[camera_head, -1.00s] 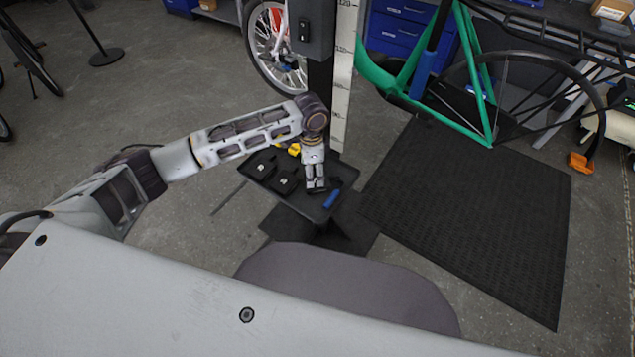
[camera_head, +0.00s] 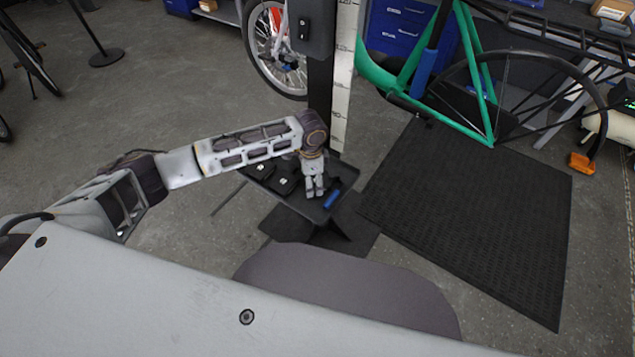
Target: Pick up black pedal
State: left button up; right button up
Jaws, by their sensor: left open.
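Two black pedals lie on a small dark tray (camera_head: 318,213) on a stand. One black pedal (camera_head: 261,169) is at the tray's left, partly under my forearm. The other black pedal (camera_head: 284,185) lies just right of it, nearer the gripper. My left gripper (camera_head: 314,193) points down over the middle of the tray, to the right of both pedals. It is open, with nothing seen between its fingers. I cannot tell its exact height above the tray. My right gripper is not in view.
A blue-handled tool (camera_head: 332,199) lies on the tray just right of the gripper. A post with a white ruler (camera_head: 344,80) rises behind the tray. A green bike frame (camera_head: 440,105) hangs over a black mat (camera_head: 470,215) at right. Open floor lies left.

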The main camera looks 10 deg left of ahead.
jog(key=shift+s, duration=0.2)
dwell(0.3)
pick_arm(q)
jog(key=c, duration=1)
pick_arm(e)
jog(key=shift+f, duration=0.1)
pick_arm(q)
jog(key=shift+r, duration=0.15)
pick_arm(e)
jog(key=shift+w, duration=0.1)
pick_arm(q)
jog(key=shift+r, duration=0.65)
notch_tip(320, 180, up, 7)
jog(key=shift+f+p, duration=0.1)
jog(key=shift+p, duration=0.45)
jog(key=shift+r, duration=0.8)
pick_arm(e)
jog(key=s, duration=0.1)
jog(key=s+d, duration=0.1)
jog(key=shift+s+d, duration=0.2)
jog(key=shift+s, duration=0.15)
